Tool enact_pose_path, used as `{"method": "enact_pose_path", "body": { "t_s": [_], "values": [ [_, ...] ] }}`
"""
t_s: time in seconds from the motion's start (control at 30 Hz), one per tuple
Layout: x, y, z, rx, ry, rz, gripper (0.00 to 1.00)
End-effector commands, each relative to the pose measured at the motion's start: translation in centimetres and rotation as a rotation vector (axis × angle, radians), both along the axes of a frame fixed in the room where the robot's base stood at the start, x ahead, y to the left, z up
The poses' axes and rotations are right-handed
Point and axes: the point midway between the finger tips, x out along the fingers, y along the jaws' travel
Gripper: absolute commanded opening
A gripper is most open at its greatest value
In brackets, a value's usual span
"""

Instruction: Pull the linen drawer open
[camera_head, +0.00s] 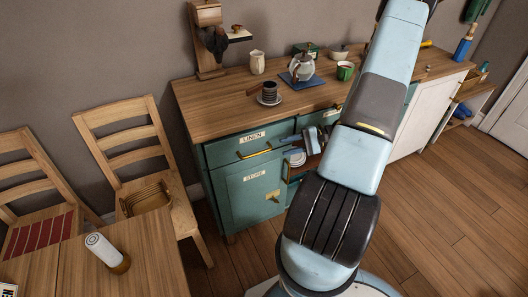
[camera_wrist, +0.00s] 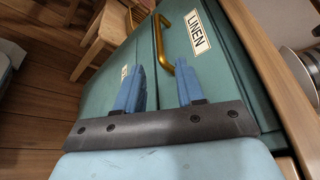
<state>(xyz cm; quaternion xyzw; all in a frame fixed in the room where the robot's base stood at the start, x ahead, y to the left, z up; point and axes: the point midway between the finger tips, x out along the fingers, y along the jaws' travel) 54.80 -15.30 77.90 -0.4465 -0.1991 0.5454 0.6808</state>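The linen drawer (camera_head: 226,149) is the green top-left drawer of the cabinet, with a white LINEN label and a brass bar handle (camera_head: 255,154). Its front looks flush with the cabinet. In the wrist view the handle (camera_wrist: 165,42) stands ahead of my fingertips, its near end close to the right finger. My gripper (camera_head: 289,146) is to the right of the handle in the head view. In the wrist view my gripper (camera_wrist: 159,67) has its two blue fingers apart with nothing between them. I cannot tell whether a finger touches the handle.
A green STORE door (camera_head: 247,195) is below the drawer. The wooden countertop (camera_head: 225,108) above holds a cup on a saucer (camera_head: 269,94), a glass pot (camera_head: 301,68) and a green mug (camera_head: 345,71). A wooden chair (camera_head: 130,133) stands left of the cabinet. The floor at right is clear.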

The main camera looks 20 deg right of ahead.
Motion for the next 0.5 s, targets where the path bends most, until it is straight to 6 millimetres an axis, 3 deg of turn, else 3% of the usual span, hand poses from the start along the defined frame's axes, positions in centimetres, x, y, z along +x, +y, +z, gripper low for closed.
{"method": "enact_pose_path", "body": {
  "t_s": [0.3, 0.5],
  "values": [
    [1.7, 5.3, -1.2, 0.002, 0.001, 0.004, 0.38],
    [2.6, 7.5, -1.8, 0.001, 0.0, 0.002, 0.38]
  ]
}}
